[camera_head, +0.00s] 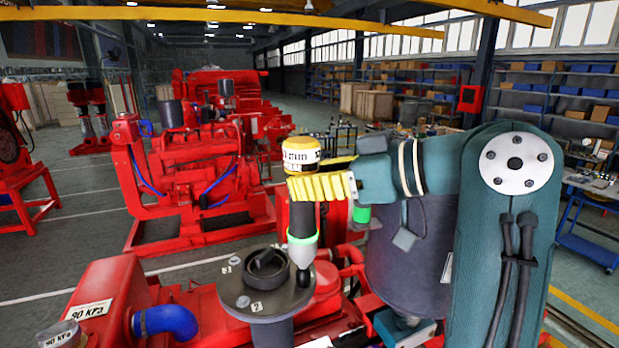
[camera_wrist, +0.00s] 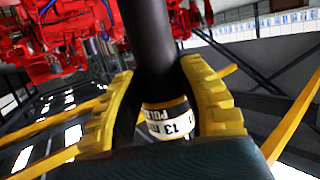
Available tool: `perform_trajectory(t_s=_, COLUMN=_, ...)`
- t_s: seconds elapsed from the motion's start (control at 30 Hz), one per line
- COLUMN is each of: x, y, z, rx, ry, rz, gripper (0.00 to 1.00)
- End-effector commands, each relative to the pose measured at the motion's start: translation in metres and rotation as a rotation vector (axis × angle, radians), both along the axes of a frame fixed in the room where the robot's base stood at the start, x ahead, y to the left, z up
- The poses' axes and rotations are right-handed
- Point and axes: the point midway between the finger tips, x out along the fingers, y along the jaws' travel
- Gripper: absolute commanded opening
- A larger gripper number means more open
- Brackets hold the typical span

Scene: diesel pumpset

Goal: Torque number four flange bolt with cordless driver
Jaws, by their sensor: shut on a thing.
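The cordless driver (camera_head: 301,250) is upright in my gripper (camera_head: 308,187). It has a dark body, a yellow top with a 13 mm label, a bright green ring and a pale nose. In the wrist view, ridged yellow fingers (camera_wrist: 165,95) close on either side of the dark driver body (camera_wrist: 150,45). The nose points down over the right side of the round grey flange (camera_head: 236,291), which has a dark central opening. A bolt (camera_head: 243,301) near tag 2 and another bolt (camera_head: 225,270) show on its left and front. Whether the tip touches a bolt cannot be told.
A red engine set (camera_head: 190,165) stands behind. A blue cart (camera_head: 585,230) is at far right. Open floor lies behind left.

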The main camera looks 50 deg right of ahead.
Motion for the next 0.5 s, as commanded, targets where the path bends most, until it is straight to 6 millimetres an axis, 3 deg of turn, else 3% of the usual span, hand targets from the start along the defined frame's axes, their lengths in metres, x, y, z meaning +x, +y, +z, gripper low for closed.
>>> perform_trajectory(t_s=0.5, x=0.0, y=0.0, z=0.037, rx=-0.001, ry=0.0, rz=0.0, gripper=0.0)
